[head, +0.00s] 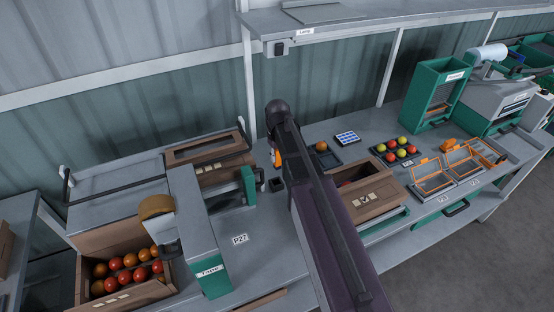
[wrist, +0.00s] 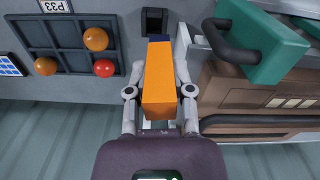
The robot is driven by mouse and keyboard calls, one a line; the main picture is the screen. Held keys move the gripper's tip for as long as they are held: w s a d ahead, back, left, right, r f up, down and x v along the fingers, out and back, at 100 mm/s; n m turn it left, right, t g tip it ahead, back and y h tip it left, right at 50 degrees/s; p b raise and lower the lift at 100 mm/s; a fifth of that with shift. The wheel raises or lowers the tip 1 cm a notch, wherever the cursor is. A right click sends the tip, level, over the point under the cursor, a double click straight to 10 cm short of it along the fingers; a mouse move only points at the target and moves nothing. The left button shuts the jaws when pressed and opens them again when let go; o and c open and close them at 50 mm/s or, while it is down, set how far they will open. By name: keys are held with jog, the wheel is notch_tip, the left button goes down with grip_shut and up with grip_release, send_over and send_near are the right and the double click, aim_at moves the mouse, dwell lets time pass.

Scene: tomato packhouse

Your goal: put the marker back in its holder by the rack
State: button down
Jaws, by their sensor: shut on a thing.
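My gripper (wrist: 159,88) is shut on the marker (wrist: 159,75), a thick orange body with a dark blue end pointing to the top of the wrist view. The marker also shows as a small orange piece (head: 277,158) beside my arm in the head view. The holder (wrist: 154,20) is a small black square cup, just past the marker's blue end in the wrist view. In the head view the holder (head: 276,185) stands on the bench, a little nearer than the marker. The marker looks outside the holder; its height above the bench is unclear.
A dark compartment tray (wrist: 72,62) with several tomatoes lies to the left. In the head view, a tape-labelled stand (head: 207,250) and a tomato crate (head: 112,303) are at left.

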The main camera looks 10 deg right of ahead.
jog(key=shift+m, duration=0.6)
jog(key=shift+w+d+f+b, duration=0.1)
jog(key=shift+w+f+b, duration=0.4)
jog(key=shift+f+b, duration=0.35)
jog(key=shift+w+f+b, duration=0.55)
jog(key=shift+f+b, duration=0.25)
jog(key=shift+f, duration=0.05)
jog(key=shift+w+d+f+b, duration=0.1)
jog(key=shift+w+f+b, duration=0.4)
jog(key=shift+f+b, duration=0.35)
jog(key=shift+f, duration=0.1)
jog(key=shift+f+b, duration=2.55)
jog(key=shift+b, duration=0.1)
jog(key=shift+f+b, duration=1.85)
jog(key=shift+c, duration=2.1)
grip_release()
jog(key=c, duration=0.3)
jog(key=shift+r, duration=0.1)
